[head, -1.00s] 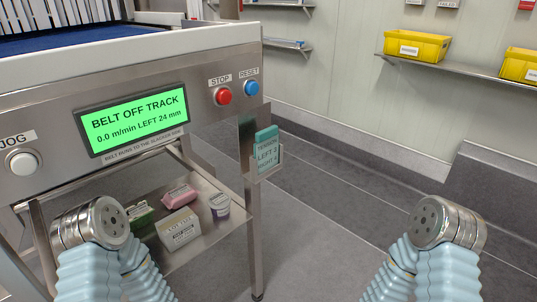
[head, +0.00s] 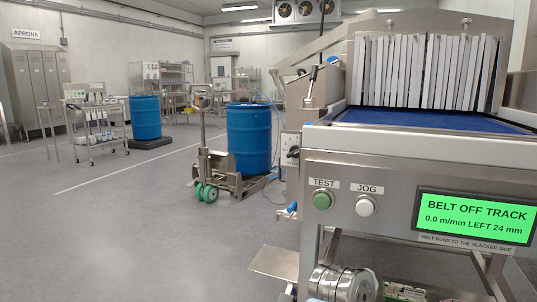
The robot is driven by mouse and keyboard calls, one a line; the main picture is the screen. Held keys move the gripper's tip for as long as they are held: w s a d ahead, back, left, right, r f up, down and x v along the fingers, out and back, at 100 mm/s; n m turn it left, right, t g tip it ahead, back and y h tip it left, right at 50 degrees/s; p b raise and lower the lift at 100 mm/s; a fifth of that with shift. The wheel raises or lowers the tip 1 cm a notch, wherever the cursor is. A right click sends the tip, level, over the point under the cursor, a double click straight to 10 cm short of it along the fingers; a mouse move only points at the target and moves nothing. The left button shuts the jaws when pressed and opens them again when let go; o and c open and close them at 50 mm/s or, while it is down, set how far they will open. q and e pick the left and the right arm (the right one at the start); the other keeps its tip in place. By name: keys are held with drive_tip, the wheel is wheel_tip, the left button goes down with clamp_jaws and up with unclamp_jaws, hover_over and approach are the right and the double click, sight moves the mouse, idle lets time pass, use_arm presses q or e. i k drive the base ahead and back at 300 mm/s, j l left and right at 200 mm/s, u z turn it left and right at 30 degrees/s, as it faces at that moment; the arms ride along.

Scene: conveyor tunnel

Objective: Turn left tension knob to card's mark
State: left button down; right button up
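A small dark knob (head: 293,152) sits on a light plate (head: 290,141) at the left side of the conveyor machine (head: 385,170). The plate's marks are too small to read. The green display (head: 474,218) reads "BELT OFF TRACK, 0.0 m/min LEFT 24 mm". A label below it says the belt runs to the slacker side. The tension card is out of view. A metal link of my arm shows at the bottom, in front of the machine. Neither gripper shows.
A green TEST button (head: 322,201) and a white JOG button (head: 365,206) are on the front panel. A blue drum (head: 249,140) on a wheeled lifter (head: 208,170) stands behind, left of the machine. A steel cart (head: 98,125) is farther left. The floor at front left is clear.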

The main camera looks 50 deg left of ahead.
sight(294, 151)
drive_tip(key=j+u, duration=0.1)
drive_tip(key=u, duration=0.3)
drive_tip(key=j+u, duration=0.1)
drive_tip(key=u, duration=0.3)
drive_tip(key=i+u, duration=0.1)
drive_tip(key=u, duration=0.25)
drive_tip(key=i+j+u, duration=0.1)
drive_tip(key=u, duration=0.3)
